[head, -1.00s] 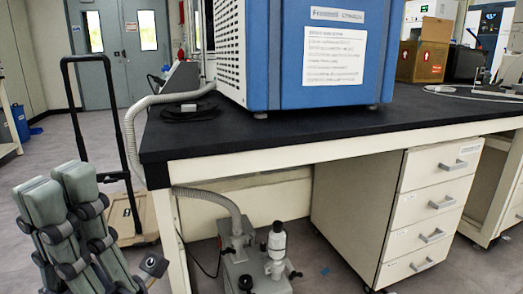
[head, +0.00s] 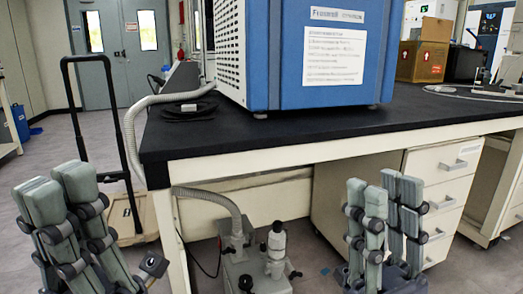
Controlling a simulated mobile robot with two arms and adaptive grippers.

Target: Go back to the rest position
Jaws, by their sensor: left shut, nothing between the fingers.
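My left gripper (head: 62,205) is at the lower left of the head view, its grey-green fingers upright. It is shut and empty, in front of the floor left of the bench. My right gripper (head: 386,222) stands upright at the lower right, in front of the bench's drawer unit.
Below are a vacuum pump (head: 255,270) with a hose and a drawer unit (head: 440,166). A cart with a black handle (head: 98,120) stands left. Floor is free farther left.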

